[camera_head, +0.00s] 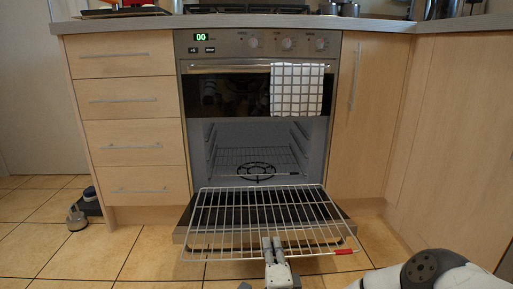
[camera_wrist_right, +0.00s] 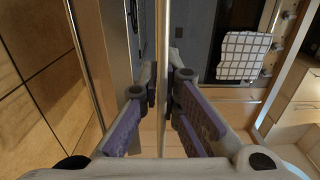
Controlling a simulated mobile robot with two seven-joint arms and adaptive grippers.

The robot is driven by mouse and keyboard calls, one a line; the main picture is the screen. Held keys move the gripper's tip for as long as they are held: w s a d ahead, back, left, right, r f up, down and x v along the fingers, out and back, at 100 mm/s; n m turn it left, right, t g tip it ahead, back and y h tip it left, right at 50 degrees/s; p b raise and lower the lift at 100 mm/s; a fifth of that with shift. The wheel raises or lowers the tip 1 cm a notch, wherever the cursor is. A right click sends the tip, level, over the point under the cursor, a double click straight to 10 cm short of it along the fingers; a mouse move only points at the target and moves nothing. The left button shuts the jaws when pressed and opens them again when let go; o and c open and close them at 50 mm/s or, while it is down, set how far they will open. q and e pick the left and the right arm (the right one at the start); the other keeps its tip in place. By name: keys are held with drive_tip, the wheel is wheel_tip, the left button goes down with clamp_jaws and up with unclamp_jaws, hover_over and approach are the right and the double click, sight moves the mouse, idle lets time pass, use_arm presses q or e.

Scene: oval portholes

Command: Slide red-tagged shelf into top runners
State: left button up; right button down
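The wire shelf (camera_head: 218,214) with a red tag (camera_head: 344,252) at its near right corner is held above the lowered oven door. Its far edge is near the mouth of the oven (camera_head: 225,135). My right gripper (camera_head: 272,243) is shut on the middle of the shelf's near edge. In the right wrist view its fingers (camera_wrist_right: 163,88) lie on both sides of the shelf (camera_wrist_right: 163,45), seen edge-on. Side runners (camera_head: 211,142) line the cavity walls, also on the right (camera_head: 299,140). The topmost ones are hard to make out. My left gripper is not in view.
Another wire rack (camera_head: 228,157) with a dark round piece (camera_head: 257,171) sits low inside the oven. The open door (camera_head: 340,209) lies below the shelf. A checked towel (camera_head: 297,90) hangs at the upper right of the opening. Drawers (camera_head: 135,145) and a cupboard (camera_head: 365,120) flank the oven.

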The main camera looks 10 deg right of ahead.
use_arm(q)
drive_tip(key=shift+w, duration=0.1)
use_arm(e)
drive_tip(key=shift+w, duration=0.15)
